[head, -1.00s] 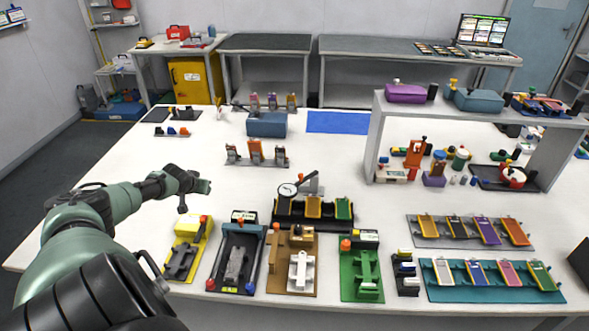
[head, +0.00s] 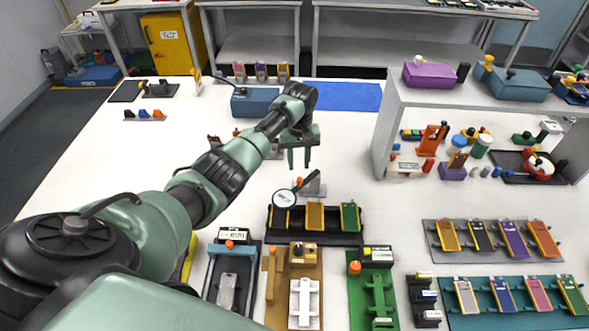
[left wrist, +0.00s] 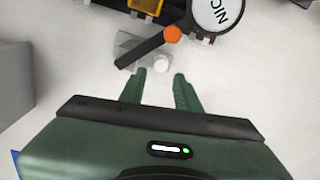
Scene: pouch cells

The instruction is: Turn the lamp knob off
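The lamp stands mid-table at the back of a dark tray. Its round white head (head: 284,198) with black rim, orange joint (head: 299,181) and grey base (head: 314,188) show in the head view. In the left wrist view, the lettered head (left wrist: 217,12), black arm (left wrist: 145,48) and grey base (left wrist: 127,42) are at the top. A small white round knob (left wrist: 162,63) sits by the base. My left gripper (head: 299,158) points down just behind the lamp, fingers apart and empty. In the wrist view its fingertips (left wrist: 160,77) lie either side of and just short of the knob. My right gripper is out of view.
The black tray (head: 335,240) holds colored pouch cells in front of the lamp. A blue box (head: 255,101) stands behind my left arm, and a grey shelf (head: 385,125) stands to the right. Clear white table lies between lamp and shelf.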

